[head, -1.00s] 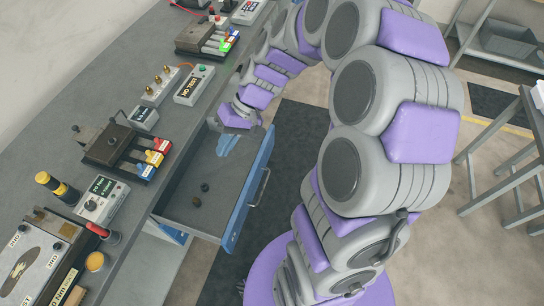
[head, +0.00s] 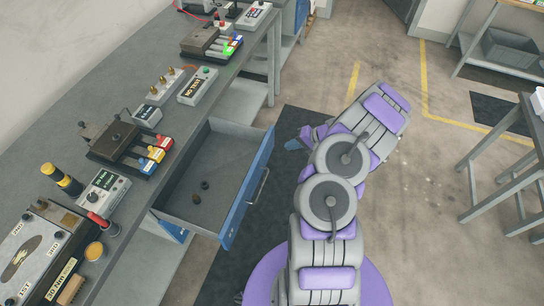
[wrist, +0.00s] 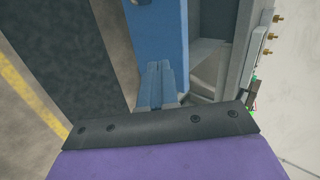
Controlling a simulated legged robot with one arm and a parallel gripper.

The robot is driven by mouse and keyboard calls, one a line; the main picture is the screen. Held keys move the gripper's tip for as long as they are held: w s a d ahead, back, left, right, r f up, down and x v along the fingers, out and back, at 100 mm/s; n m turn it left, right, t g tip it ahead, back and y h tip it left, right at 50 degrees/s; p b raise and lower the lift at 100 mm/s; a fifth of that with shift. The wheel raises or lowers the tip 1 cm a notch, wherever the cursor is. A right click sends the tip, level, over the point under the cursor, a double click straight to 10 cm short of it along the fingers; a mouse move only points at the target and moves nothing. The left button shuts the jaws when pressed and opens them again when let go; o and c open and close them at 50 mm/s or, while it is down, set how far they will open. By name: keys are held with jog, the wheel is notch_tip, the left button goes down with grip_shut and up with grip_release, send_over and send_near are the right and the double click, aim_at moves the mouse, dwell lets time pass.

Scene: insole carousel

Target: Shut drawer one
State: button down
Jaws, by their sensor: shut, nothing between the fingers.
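The drawer (head: 234,205) under the bench stands pulled out, with a blue front, grey inside and a metal handle (head: 259,187) on its outer face. Two small dark round pieces (head: 200,190) lie on its floor. My gripper (head: 294,144) is outside the drawer, to the right of the front's far end, and apart from it in the head view. In the wrist view the shut, empty fingers (wrist: 158,82) point toward the blue drawer front (wrist: 157,35). No number on the drawer can be read.
The grey bench top (head: 110,235) carries several devices, including a box with coloured levers (head: 125,148) and a meter box (head: 103,194). A dark mat (head: 230,262) lies below the drawer. A side table (head: 510,160) stands at the right, with open floor between.

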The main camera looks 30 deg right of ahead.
jog(key=s+d+f+m, duration=0.1)
jog(key=s+d+f, duration=0.1)
jog(key=d+f, duration=0.15)
jog(key=b, duration=0.3)
send_near(267, 155)
jog(key=shift+h, duration=0.4)
jog(key=x, duration=0.5)
jog(key=shift+s+f, duration=0.2)
jog(key=shift+f, duration=0.25)
jog(key=shift+w+a+r, duration=0.1)
jog(key=shift+w+a, duration=0.3)
jog(key=shift+w, duration=0.05)
jog(key=shift+d, duration=0.15)
